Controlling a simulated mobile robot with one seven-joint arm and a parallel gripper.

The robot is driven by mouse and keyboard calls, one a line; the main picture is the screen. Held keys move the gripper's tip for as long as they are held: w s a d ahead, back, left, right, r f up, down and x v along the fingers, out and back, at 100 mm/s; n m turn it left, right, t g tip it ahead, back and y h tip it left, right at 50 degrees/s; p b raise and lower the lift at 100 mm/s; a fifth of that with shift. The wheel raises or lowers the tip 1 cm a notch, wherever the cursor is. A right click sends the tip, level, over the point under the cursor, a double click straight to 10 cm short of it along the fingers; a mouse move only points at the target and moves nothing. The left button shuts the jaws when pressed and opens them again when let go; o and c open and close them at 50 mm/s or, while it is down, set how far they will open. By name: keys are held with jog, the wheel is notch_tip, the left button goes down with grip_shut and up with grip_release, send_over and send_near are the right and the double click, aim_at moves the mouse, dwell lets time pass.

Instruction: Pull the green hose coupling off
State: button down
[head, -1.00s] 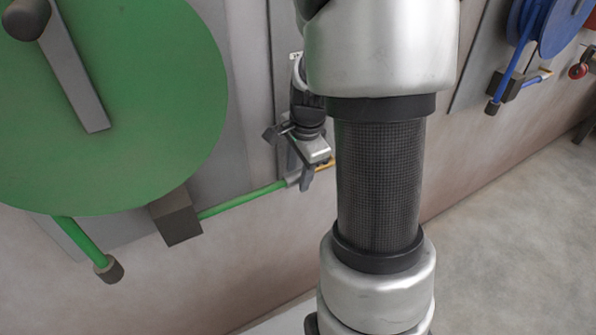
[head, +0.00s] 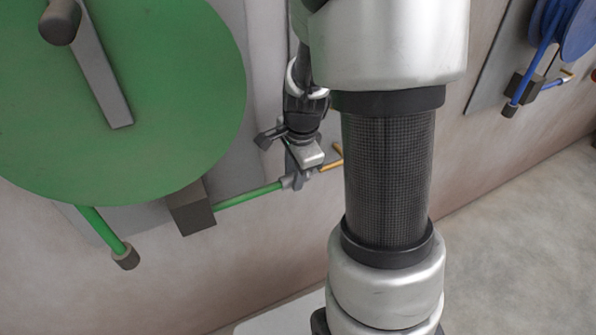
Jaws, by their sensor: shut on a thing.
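The green hose (head: 248,196) runs from a dark block under the green reel to a grey coupling (head: 289,183) at its right end. My gripper (head: 298,178) is shut on this coupling, and its fingers hide part of it. A brass pipe (head: 334,161) with a short upright piece shows just right of the fingers. The coupling sits left of the brass pipe, roughly in line with it. The fingers cover the place between them, so I cannot tell whether they still touch.
The large green reel (head: 120,100) with a crank arm fills the left. A dark block (head: 190,208) and a capped green hose end (head: 125,257) lie below it. A blue reel (head: 570,30) is on the wall at far right. My arm covers the middle.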

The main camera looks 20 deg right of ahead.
jog(key=c, duration=1.4)
grip_release()
jog(key=shift+a, duration=0.3)
jog(key=shift+d, duration=0.1)
jog(key=shift+r, duration=0.25)
jog(key=s+r+p, duration=0.3)
jog(key=r, duration=1.3)
jog(key=shift+s+r, duration=0.2)
jog(key=shift+r, duration=0.1)
